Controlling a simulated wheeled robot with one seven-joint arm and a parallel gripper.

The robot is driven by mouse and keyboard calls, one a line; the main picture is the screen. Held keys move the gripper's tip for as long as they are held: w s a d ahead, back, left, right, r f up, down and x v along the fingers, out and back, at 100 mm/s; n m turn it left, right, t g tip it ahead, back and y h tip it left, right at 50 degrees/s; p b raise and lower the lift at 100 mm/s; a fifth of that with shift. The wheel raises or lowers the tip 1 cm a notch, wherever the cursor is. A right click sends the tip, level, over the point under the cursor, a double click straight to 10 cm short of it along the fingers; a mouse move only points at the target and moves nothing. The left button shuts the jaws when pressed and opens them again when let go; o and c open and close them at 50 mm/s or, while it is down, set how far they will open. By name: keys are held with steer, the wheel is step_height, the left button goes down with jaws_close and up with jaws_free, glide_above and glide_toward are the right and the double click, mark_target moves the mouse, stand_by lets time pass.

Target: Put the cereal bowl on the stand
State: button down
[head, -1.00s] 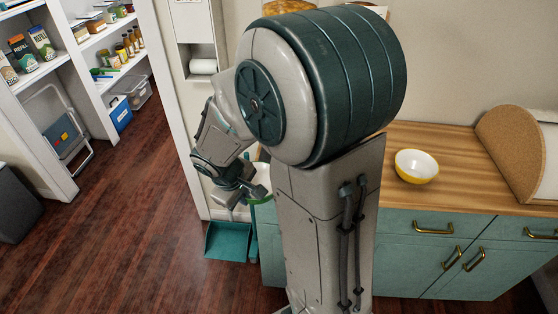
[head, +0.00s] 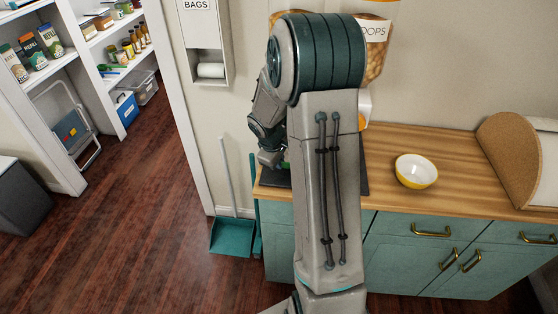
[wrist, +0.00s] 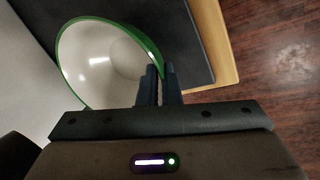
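A white bowl with a green rim (wrist: 95,62) is held at its rim by my gripper (wrist: 160,72), with one finger on each side of the rim. In the head view my gripper (head: 270,158) is at the counter's left end, and my arm hides most of the bowl there. A dark flat slab (wrist: 183,42), which may be the stand's base, lies under and beside the bowl; its right edge (head: 363,178) shows past my arm. I cannot tell whether the bowl touches it. A yellow bowl with a white inside (head: 416,172) sits on the counter to the right.
The wooden counter (head: 455,165) is clear around the yellow bowl. A cork-coloured curved item (head: 512,155) stands at right. A teal dustpan (head: 233,237) is on the floor left of the cabinet.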

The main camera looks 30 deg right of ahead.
steer(key=shift+d+f, duration=0.25)
steer(key=shift+f, duration=0.35)
steer(key=shift+w+f, duration=0.15)
steer(key=shift+f, duration=0.1)
steer(key=c, duration=2)
jaws_free()
steer(key=shift+f, duration=0.1)
steer(key=shift+c, duration=0.2)
steer(key=o, duration=0.4)
